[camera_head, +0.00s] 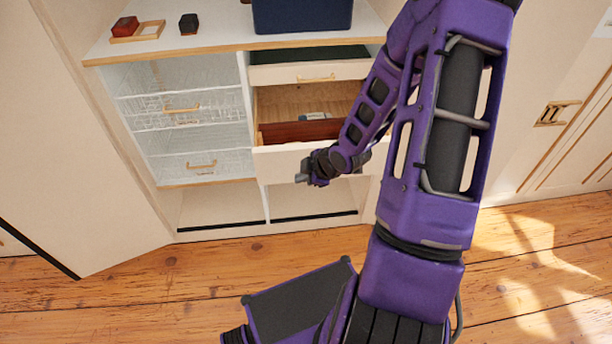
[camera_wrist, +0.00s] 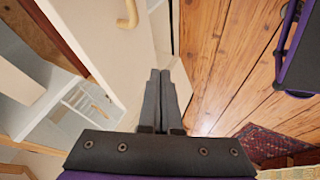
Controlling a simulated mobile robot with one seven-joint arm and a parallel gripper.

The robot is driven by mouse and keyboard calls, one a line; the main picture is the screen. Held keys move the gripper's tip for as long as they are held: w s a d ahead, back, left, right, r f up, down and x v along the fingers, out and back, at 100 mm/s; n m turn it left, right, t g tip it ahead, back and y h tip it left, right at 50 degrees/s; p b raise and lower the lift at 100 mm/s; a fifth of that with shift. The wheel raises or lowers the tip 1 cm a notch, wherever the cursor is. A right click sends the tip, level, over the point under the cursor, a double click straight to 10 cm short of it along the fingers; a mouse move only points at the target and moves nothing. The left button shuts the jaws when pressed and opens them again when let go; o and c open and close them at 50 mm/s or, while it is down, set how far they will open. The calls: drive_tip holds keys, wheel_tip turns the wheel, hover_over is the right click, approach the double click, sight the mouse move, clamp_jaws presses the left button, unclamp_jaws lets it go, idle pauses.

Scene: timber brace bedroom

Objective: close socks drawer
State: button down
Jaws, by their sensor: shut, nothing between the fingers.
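An open drawer with a cream front (camera_head: 275,162) sits in the right column of the white cabinet, with a reddish-brown piece and a small pale item inside. I cannot read a label showing whether it is the socks drawer. Its front also shows in the wrist view (camera_wrist: 95,35), with a curved wooden handle (camera_wrist: 128,14). My gripper (camera_head: 303,178) is at the outer side of this front, overlapping it in the head view. Its two fingers (camera_wrist: 160,85) are together and empty. Whether they touch the front I cannot tell. My arm hides the drawer's right part.
Above it is another drawer (camera_head: 310,72) with a wooden handle, slightly out. Wire baskets (camera_head: 190,105) fill the left column. A dark blue bin (camera_head: 300,15) and small blocks stand on the cabinet top. The wooden floor (camera_head: 180,290) in front is clear at left.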

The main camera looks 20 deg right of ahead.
sight(286, 173)
drive_tip(key=w+f, duration=0.2)
drive_tip(key=w, duration=0.1)
drive_tip(key=w+f, duration=0.2)
drive_tip(key=shift+w+a, duration=0.15)
drive_tip(key=shift+w, duration=0.6)
drive_tip(key=shift+w, duration=0.15)
